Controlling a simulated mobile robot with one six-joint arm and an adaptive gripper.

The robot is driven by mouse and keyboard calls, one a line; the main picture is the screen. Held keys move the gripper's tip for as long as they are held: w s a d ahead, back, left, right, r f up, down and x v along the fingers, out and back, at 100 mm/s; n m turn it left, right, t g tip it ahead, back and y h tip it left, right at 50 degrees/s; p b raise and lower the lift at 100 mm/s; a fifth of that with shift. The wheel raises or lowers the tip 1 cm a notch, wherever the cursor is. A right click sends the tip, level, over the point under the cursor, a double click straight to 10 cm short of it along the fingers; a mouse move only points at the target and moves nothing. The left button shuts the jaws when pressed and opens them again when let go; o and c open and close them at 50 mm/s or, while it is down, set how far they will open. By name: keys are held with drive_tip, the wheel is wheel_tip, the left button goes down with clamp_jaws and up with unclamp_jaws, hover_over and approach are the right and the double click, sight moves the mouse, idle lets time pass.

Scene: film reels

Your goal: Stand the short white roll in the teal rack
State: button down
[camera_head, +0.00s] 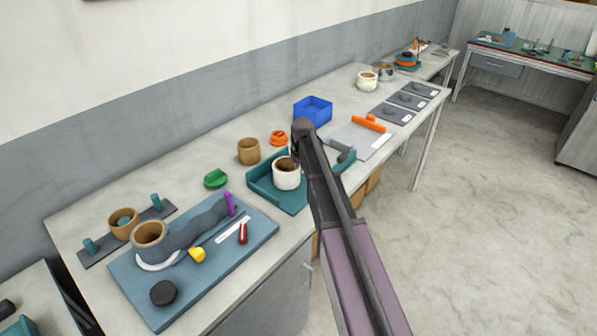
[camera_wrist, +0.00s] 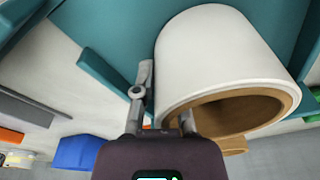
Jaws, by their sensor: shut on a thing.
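The short white roll (camera_head: 287,180) is upright with its brown core opening upward. It appears inside the teal rack (camera_head: 263,194), near its middle; I cannot tell whether it rests on the rack floor. My gripper (camera_head: 295,158) comes down from above at the roll's top edge, partly hidden by my arm. In the wrist view, my gripper (camera_wrist: 163,110) is shut on the wall of the white roll (camera_wrist: 215,60), with one finger outside it and the other at its open end. The teal rack (camera_wrist: 115,35) spreads behind the roll, with a low wall at the left.
A brown roll (camera_head: 248,153), an orange piece (camera_head: 279,138) and a green piece (camera_head: 215,179) stand left of the rack. A blue bin (camera_head: 313,110) is behind it. A blue mat (camera_head: 145,285) with tools lies at the front left. Another white roll (camera_head: 367,83) stands farther back.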

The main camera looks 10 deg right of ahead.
drive_tip(key=shift+f, duration=0.15)
drive_tip(key=c, duration=1.1)
unclamp_jaws()
drive_tip(key=shift+c, duration=0.2)
drive_tip(key=o, duration=0.4)
drive_tip(key=shift+r, duration=0.2)
drive_tip(key=r+p, duration=0.4)
drive_tip(key=s+r+p, duration=0.1)
drive_tip(key=r+p, duration=0.6)
drive_tip(key=p, duration=0.1)
drive_tip(key=shift+s+d+r, duration=0.15)
drive_tip(key=shift+d+r, duration=0.05)
drive_tip(key=shift+r, duration=0.2)
drive_tip(key=s+a, duration=0.1)
drive_tip(key=s, duration=0.8)
drive_tip(key=s+a+m+g, duration=0.1)
drive_tip(key=s+a, duration=0.1)
drive_tip(key=s, duration=0.7)
drive_tip(key=s+a+m, duration=0.1)
drive_tip(key=s, duration=0.9)
drive_tip(key=shift+s+a+h, duration=0.1)
drive_tip(key=shift+a+h, duration=0.2)
drive_tip(key=shift+a, duration=0.1)
